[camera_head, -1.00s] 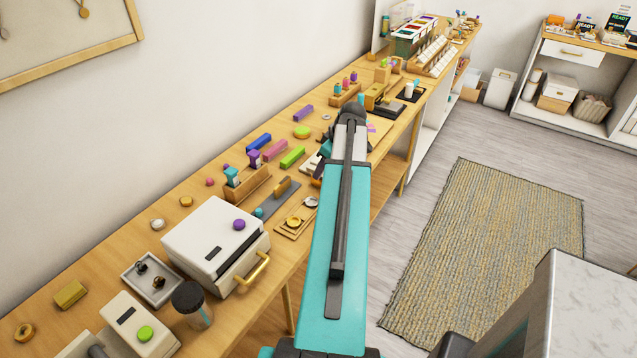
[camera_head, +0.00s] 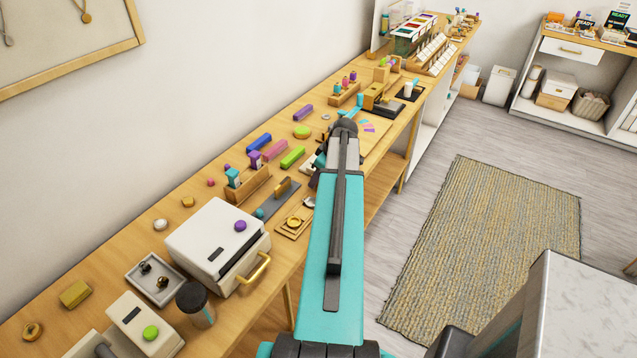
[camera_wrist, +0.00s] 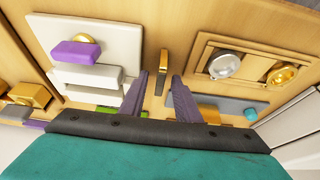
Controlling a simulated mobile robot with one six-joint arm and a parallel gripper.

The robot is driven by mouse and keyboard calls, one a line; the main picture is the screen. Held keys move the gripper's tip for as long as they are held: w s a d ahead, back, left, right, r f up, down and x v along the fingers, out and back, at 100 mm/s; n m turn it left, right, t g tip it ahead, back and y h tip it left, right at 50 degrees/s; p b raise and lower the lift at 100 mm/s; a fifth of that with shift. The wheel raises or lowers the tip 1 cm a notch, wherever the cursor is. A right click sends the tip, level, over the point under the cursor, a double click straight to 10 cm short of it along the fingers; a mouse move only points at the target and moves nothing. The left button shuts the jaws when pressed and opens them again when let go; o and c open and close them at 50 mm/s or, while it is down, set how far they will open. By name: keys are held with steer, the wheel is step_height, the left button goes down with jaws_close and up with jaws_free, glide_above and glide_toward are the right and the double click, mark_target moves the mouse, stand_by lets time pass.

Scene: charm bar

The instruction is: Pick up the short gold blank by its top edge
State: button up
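The short gold blank (camera_wrist: 162,60) appears to be the small, narrow gold piece near the middle of the wrist view, with a darker strip at its lower end. My gripper (camera_wrist: 160,76) is open, with its two grey-purple fingers apart on either side of this piece. I see no contact between fingers and piece. The height gap cannot be told. In the head view my teal arm covers this spot, and neither the blank nor my fingertips can be made out.
A wooden tray (camera_wrist: 208,41) with silver and gold discs lies right of the fingers. A white block (camera_wrist: 122,32) with a purple bar (camera_wrist: 88,51) stands left. A grey mat (camera_wrist: 233,104) with a teal ball (camera_wrist: 250,115) lies lower right. A cream press (camera_head: 205,240) stands nearer on the bench.

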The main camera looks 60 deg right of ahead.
stand_by(0.3)
jaws_close()
steer(key=shift+r, duration=0.2)
steer(key=shift+r+b, duration=0.95)
steer(key=shift+r, duration=0.4)
steer(key=shift+s+a+r, duration=0.1)
steer(key=shift+s+r, duration=0.1)
steer(key=shift+s, duration=0.1)
steer(key=s+a+b, duration=0.2)
steer(key=s, duration=0.5)
steer(key=s+a+r+b, duration=0.1)
steer(key=s+a+b, duration=0.1)
steer(key=s, duration=0.6)
steer(key=shift+r+b, duration=0.3)
steer(key=shift+b, duration=0.2)
